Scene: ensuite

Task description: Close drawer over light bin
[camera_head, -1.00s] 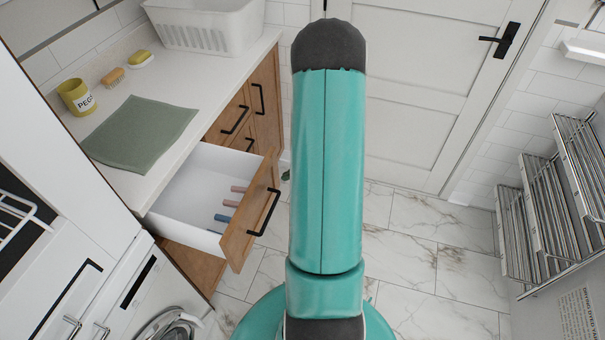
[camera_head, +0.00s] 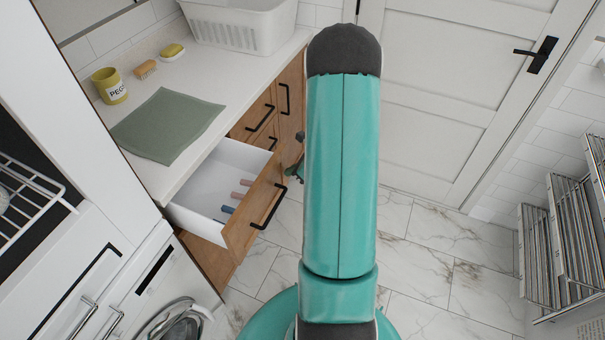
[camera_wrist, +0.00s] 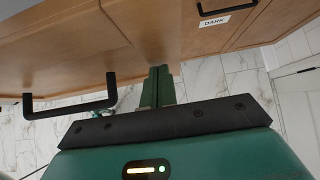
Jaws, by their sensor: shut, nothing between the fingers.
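The open drawer (camera_head: 240,217) has a wooden front, a black bar handle and a white inside, and it sticks out from the cabinet under the counter. Pegs (camera_head: 235,196) lie inside it. My gripper (camera_head: 297,172) shows small past the drawer's far front corner, partly hidden by my arm. In the wrist view my gripper (camera_wrist: 158,85) has its green fingers together and empty, pointing at the wooden fronts. A black handle (camera_wrist: 70,106) is left of the fingers there, and a "DARK" label (camera_wrist: 214,21) is at upper right. I cannot tell whether the fingers touch wood. No light bin label shows.
The counter (camera_head: 160,185) holds a green cloth (camera_head: 168,125), a yellow peg pot (camera_head: 109,86), a brush, soap and a white basket (camera_head: 240,25). A washing machine (camera_head: 170,310) stands at lower left. Metal racks (camera_head: 560,230) are at right. Marble floor is clear before the door.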

